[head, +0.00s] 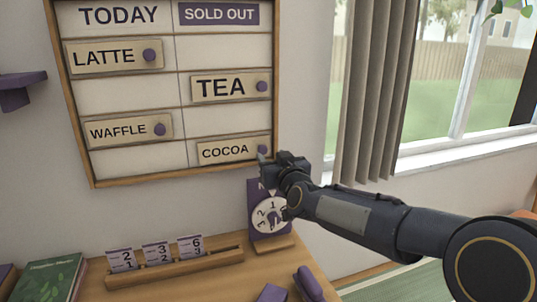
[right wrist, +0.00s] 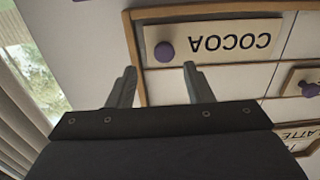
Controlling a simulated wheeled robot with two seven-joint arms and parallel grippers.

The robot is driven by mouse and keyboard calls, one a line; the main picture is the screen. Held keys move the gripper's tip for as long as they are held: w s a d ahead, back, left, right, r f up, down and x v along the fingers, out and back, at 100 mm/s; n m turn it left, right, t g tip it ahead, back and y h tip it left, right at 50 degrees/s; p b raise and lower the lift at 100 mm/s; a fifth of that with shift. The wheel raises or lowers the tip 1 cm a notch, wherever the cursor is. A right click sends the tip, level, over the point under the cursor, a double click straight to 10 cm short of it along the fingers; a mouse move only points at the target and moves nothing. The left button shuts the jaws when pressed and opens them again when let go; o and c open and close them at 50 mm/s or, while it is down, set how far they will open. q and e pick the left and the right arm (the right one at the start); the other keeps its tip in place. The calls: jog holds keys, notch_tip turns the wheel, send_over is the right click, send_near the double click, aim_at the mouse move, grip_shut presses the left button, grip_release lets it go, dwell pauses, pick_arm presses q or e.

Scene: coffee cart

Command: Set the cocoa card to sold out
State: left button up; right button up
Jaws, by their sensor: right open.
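The wooden cocoa card (head: 226,150) sits in the bottom row of the SOLD OUT column (head: 219,13) on the menu board (head: 181,184). Its purple knob (head: 262,149) is at its right end. My right gripper (head: 266,158) is open and empty at the knob, by the board's lower right corner. In the right wrist view, the cocoa card (right wrist: 225,42) appears upside down, and its knob (right wrist: 163,51) shows just beyond the gap between the two fingertips (right wrist: 160,68), with neither finger touching it. My left gripper is not in view.
The tea card (head: 231,86) is also under SOLD OUT; latte (head: 113,57) and waffle (head: 129,130) are under TODAY. A purple dial stand (head: 257,197) stands under my right gripper. A wooden number rack (head: 173,269) and green book (head: 52,277) are on the desk. A curtain (head: 376,90) hangs right.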

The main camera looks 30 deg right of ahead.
jog(key=v, duration=0.3)
jog(key=shift+s, duration=0.1)
jog(key=shift+a, duration=0.1)
dwell(0.3)
jog(key=s+a+f+g+y+p, duration=0.1)
jog(key=s+a+f+g, duration=0.3)
jog(key=s, duration=0.5)
jog(key=s+a+f+g+y+p, duration=0.1)
jog(key=s+a+f+g+y, duration=0.3)
jog(key=s+a+f, duration=0.3)
jog(key=s+a+f+n+g+y+p, duration=0.1)
jog(key=s+a+f+g+y, duration=0.2)
jog(key=s, duration=1)
notch_tip(320, 180, down, 3)
jog(key=a, duration=0.3)
jog(key=shift+f+g+p, duration=0.2)
jog(key=shift+g+p, duration=0.1)
jog(key=shift+g, duration=0.1)
